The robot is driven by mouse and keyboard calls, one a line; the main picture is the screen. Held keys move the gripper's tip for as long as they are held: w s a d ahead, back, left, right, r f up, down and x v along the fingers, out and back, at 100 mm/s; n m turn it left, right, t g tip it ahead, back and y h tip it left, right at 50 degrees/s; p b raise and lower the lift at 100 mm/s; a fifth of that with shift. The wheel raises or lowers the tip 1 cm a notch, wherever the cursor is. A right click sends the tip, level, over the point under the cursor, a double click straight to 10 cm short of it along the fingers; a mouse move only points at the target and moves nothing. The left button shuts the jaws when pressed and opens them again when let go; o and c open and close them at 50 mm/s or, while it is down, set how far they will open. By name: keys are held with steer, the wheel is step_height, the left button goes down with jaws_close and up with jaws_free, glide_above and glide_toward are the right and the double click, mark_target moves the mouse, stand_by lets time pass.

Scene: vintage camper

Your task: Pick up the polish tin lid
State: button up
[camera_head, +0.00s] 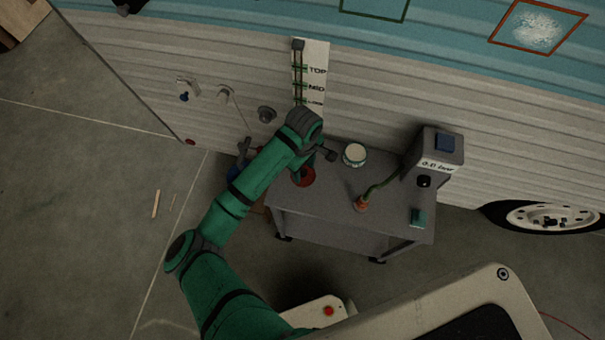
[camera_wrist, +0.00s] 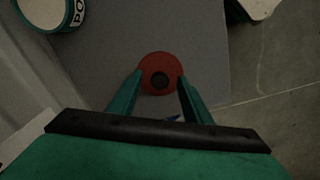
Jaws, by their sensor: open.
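The polish tin lid looks to be the red round disc with a dark centre (camera_wrist: 160,60), flat on the grey cart top in the wrist view. In the head view the red lid (camera_head: 305,178) is partly hidden by my arm, near the cart's left edge. My gripper (camera_wrist: 159,84) is open, with one green finger on each side of the lid's near part. I cannot tell whether the fingers touch it or how high they are. The open polish tin (camera_head: 354,154), with a pale top, stands right of the lid; it also shows at the wrist view's top left (camera_wrist: 42,14).
The grey cart (camera_head: 330,205) stands against the camper wall (camera_head: 380,80). A grey box with a gauge label (camera_head: 437,158), a green hose with an orange end (camera_head: 362,203) and a small teal block (camera_head: 417,218) occupy its right side. The cart's front middle is clear.

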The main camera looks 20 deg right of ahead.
jaws_close()
steer(key=shift+r, duration=0.1)
